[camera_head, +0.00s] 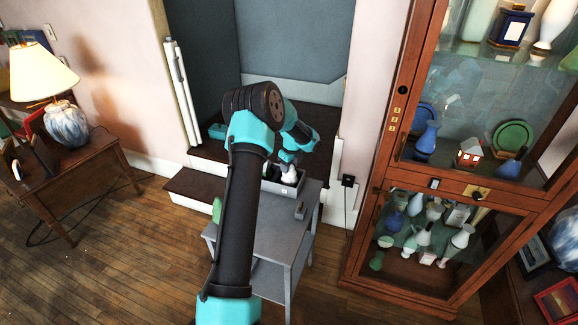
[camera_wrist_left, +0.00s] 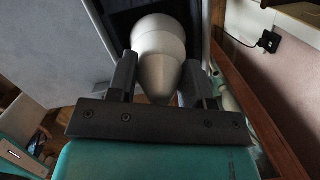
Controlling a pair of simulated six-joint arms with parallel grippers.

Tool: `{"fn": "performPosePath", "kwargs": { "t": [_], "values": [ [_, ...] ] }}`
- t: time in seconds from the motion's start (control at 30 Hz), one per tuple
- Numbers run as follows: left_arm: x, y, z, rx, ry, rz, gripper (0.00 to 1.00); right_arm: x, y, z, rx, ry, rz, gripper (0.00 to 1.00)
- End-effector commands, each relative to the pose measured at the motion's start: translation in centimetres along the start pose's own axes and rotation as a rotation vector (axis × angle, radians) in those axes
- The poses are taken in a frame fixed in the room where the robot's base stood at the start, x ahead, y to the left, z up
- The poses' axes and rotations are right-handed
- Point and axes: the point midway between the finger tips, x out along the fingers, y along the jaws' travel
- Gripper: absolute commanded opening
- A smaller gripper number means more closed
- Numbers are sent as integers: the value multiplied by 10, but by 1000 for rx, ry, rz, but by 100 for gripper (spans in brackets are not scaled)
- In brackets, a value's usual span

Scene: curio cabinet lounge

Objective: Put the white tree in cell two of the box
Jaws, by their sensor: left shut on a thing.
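The white tree (camera_wrist_left: 158,45), a smooth rounded white form, sits between the fingers of my left gripper (camera_wrist_left: 160,78) in the left wrist view. The gripper is shut on it. In the head view my left gripper (camera_head: 290,157) points down over the grey box (camera_head: 286,188), and the white tree (camera_head: 289,175) shows just below it, at the box. I cannot tell whether it touches the box floor. The box has a small white label on its front. My arm hides its left part, and the cell divisions are not clear. My right gripper is not in view.
The box stands on a small grey table (camera_head: 275,238). A small dark object (camera_head: 300,211) lies right of the box, and a green object (camera_head: 217,211) shows at the table's left edge. A wooden glass cabinet (camera_head: 395,160) stands right; a lamp (camera_head: 66,123) stands left.

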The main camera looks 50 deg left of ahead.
Motion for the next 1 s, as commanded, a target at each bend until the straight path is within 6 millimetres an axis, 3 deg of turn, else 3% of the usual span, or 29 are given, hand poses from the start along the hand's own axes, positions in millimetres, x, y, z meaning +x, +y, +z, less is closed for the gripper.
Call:
{"fn": "performPosePath", "kwargs": {
  "t": [0.33,0.37,0.6,1.0],
  "values": [
    [2,0,0,-1,-1,-1,0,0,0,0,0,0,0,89],
    [2,0,0,-1,-1,-1,48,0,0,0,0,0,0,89],
    [2,0,0,-1,-1,-1,71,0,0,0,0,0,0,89],
    [-5,-1,0,0,-2,-3,72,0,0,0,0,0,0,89]
  ]
}}
